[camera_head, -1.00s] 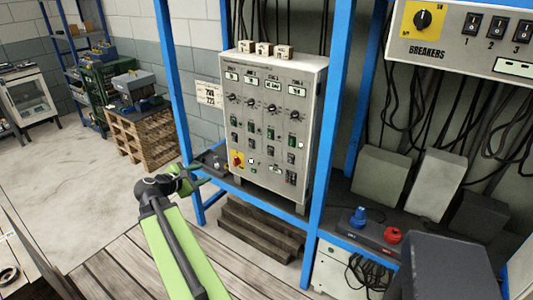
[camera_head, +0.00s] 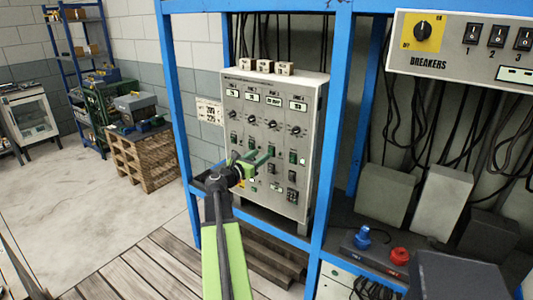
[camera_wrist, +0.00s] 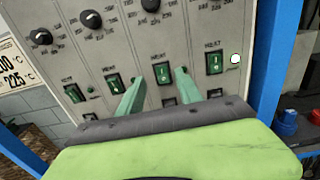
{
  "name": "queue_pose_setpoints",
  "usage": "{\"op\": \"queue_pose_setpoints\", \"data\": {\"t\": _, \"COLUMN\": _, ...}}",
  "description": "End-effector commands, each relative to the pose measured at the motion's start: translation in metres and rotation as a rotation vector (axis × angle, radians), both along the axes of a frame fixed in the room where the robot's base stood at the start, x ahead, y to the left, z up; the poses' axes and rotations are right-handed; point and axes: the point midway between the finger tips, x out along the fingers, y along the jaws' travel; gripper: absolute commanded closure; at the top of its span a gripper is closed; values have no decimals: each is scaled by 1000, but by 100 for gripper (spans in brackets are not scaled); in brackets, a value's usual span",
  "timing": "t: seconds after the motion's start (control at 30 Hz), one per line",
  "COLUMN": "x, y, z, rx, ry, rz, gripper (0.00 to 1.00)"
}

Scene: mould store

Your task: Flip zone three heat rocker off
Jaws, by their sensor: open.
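The grey control cabinet (camera_head: 232,100) stands behind the blue frame, with several columns of knobs and switches. In the wrist view, a row of green heat rockers crosses its face. The zone three heat rocker (camera_wrist: 163,73), third from the left, shows between my fingertips; I cannot tell its on or off position. The zone four rocker (camera_wrist: 214,62) is to its right, beside a bright white round lamp (camera_wrist: 235,58). My gripper (camera_wrist: 160,77) is open and empty, its green fingers pointing at the panel. In the head view my gripper (camera_head: 252,158) hides part of the lower panel; contact is unclear.
The zone two rocker (camera_wrist: 114,84) is just left of my left finger. Blue frame posts (camera_head: 335,130) flank the cabinet. A breaker box (camera_head: 455,75) hangs at upper right. Blue (camera_head: 362,236) and red (camera_head: 399,256) connectors sit at lower right. Open floor lies to the left.

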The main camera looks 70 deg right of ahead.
Motion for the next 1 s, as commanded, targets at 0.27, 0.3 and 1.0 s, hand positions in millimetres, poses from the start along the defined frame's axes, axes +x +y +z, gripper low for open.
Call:
{"op": "queue_pose_setpoints", "data": {"t": 0.27, "x": -12, "y": -48, "z": 0, "rx": 0, "ry": -1, "rz": -1, "gripper": 58}}
{"op": "queue_pose_setpoints", "data": {"t": 0.3, "x": -13, "y": -51, "z": 0, "rx": 0, "ry": -1, "rz": -1, "gripper": 58}}
{"op": "queue_pose_setpoints", "data": {"t": 1.0, "x": -15, "y": -54, "z": 0, "rx": 0, "ry": -1, "rz": 0, "gripper": 100}}
